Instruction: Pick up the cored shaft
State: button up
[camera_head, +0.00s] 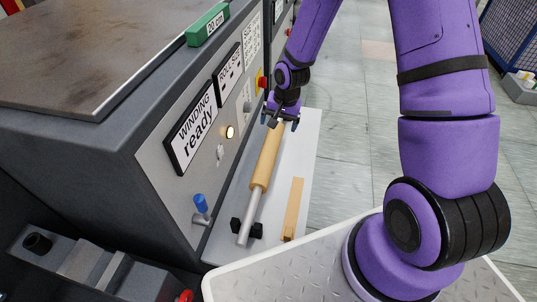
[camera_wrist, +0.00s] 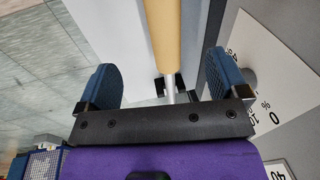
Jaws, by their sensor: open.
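The cored shaft is a silver shaft (camera_head: 249,214) with a tan core (camera_head: 267,158) around its middle. It lies lengthwise on a pale shelf beside the machine, its near end at a black cradle (camera_head: 256,230). My gripper (camera_head: 281,122) is open at the shaft's far end. In the wrist view the blue fingers of my gripper (camera_wrist: 158,80) stand apart on either side of the bare silver end (camera_wrist: 169,88), with the tan core (camera_wrist: 162,32) further out. A second black support shows behind the shaft there. I cannot tell how high the fingers are above the shaft.
A tan bar (camera_head: 293,208) lies on the pale shelf (camera_head: 307,150) right of the shaft. Open floor (camera_head: 365,135) lies to the right.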

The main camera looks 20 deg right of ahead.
send_over(270, 148)
jog(key=s+d, duration=0.1)
jog(key=shift+m, duration=0.4)
notch_tip(270, 148, down, 5)
jog(key=shift+s+d+f, duration=0.1)
jog(key=shift+d+f, duration=0.05)
jog(key=shift+f, duration=0.05)
jog(key=shift+w+a+f, duration=0.25)
jog(key=shift+f, duration=1.4)
jog(key=shift+w+a+f, duration=0.3)
jog(key=shift+f, duration=1.4)
jog(key=shift+w+a+f, duration=0.25)
jog(key=shift+f, duration=1.4)
jog(key=c, duration=1.5)
